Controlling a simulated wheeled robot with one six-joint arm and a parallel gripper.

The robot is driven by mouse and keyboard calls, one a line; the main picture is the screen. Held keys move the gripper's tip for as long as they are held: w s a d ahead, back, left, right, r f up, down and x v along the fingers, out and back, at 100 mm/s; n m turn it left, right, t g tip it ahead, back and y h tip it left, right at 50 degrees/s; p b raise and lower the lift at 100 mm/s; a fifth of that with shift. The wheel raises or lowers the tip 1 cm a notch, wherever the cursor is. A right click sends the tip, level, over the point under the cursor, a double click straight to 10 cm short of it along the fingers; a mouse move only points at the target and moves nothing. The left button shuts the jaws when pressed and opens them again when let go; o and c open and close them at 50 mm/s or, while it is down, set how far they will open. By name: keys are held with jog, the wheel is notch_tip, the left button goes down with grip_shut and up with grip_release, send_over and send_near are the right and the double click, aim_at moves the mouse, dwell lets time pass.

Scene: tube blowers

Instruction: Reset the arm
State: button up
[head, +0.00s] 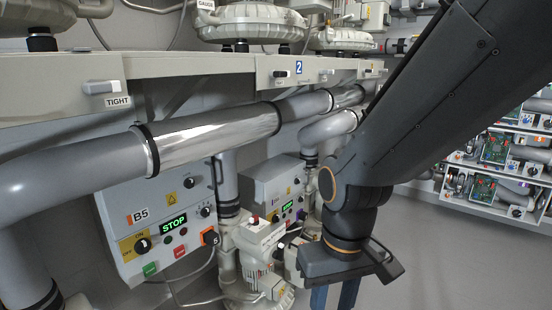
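My arm comes in from the top right and reaches down to the lower middle of the head view. It is bent at a joint beside the pipes. My gripper (333,297) hangs at the bottom edge and points down. Its two blue fingers stand apart with a gap between them. The fingertips are cut off by the picture's edge. I see nothing between the visible parts of the fingers.
The B5 control box (165,225) shows STOP at the left. A second control box (275,190) and a pump motor (262,255) stand left of my gripper. A silver-wrapped pipe (210,138) runs above them. Shelves (500,150) stand at the right, with clear floor (450,255) before them.

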jog(key=s+d+r+m+p, duration=0.1)
jog(key=d+r+m+p, duration=0.2)
jog(key=d+r+p, duration=0.6)
notch_tip(320, 180, up, 2)
jog(key=p, duration=0.4)
jog(key=shift+s+d+r, duration=0.15)
jog(key=shift+s+d, duration=0.15)
jog(key=shift+d, duration=0.1)
